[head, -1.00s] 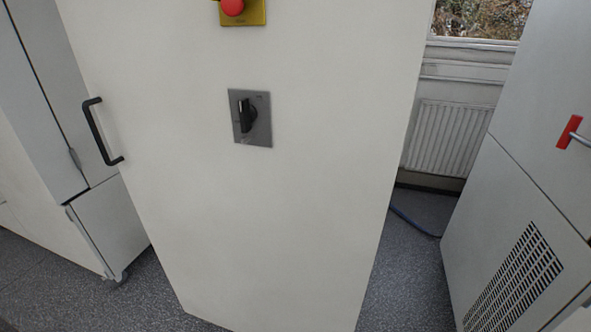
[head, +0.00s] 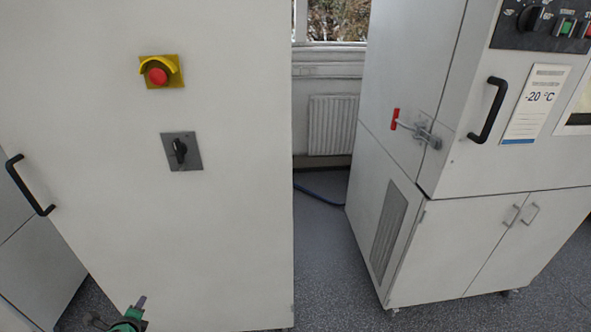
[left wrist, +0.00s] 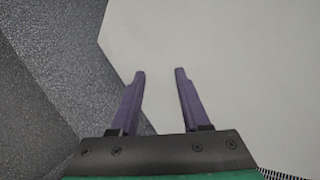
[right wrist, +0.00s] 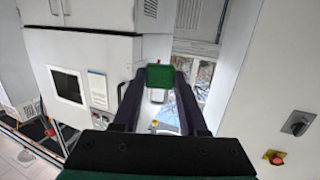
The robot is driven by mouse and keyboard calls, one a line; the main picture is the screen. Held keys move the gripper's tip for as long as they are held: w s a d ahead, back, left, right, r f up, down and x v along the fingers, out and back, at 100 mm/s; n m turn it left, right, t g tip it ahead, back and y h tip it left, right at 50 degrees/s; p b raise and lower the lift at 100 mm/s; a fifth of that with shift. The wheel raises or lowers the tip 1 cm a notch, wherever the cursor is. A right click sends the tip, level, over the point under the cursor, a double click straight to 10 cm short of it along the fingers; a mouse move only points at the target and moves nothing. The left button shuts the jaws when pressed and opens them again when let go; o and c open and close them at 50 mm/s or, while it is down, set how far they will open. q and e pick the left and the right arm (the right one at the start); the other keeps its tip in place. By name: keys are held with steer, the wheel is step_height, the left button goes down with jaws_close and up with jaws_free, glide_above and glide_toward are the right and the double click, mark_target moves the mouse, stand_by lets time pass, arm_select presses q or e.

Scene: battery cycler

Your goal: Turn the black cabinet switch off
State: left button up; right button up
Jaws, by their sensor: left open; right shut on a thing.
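The black cabinet switch (head: 180,151) is a rotary knob on a grey square plate on the white cabinet front. Its handle looks about upright. It also shows at the right of the right wrist view (right wrist: 298,123). My left gripper (head: 140,302) is low in front of the cabinet, well below the switch. In the left wrist view its purple fingers (left wrist: 159,72) are apart with nothing between them. My right gripper (right wrist: 158,78) is outside the head view. It is shut on a small green block (right wrist: 160,76), and the switch lies off to its side.
A red emergency stop on a yellow plate (head: 157,75) sits above the switch. A black door handle (head: 30,185) projects at the cabinet's left. A second cabinet (head: 400,160) with a red-tipped lever (head: 396,119) stands at right. Floor between the cabinets is clear except a blue hose (head: 322,193).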

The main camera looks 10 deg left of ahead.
arm_select(q)
steer(key=w+d+r+m+t+p, duration=0.1)
steer(key=w+r+m+t+p, duration=0.2)
steer(key=r, duration=0.8)
steer(key=w+d+r+m+t+p, duration=0.15)
steer(key=w+r+m, duration=0.3)
steer(key=r, duration=0.55)
steer(key=m+t+h+p, duration=0.1)
steer(key=m+t+p, duration=0.35)
steer(key=m, duration=0.25)
glide_toward(175, 147)
steer(key=b+x, duration=0.1)
steer(key=x, duration=0.1)
steer(key=b+x, duration=0.1)
steer(key=x, duration=0.1)
steer(key=b+x, duration=0.1)
steer(key=x, duration=0.1)
steer(key=shift+d+f, duration=0.1)
steer(key=shift+f, duration=0.25)
steer(key=b+x, duration=0.3)
steer(key=b, duration=0.7)
steer(key=shift+w+b, duration=0.15)
steer(key=shift+b, duration=0.25)
steer(key=shift+r, duration=0.35)
jaws_close()
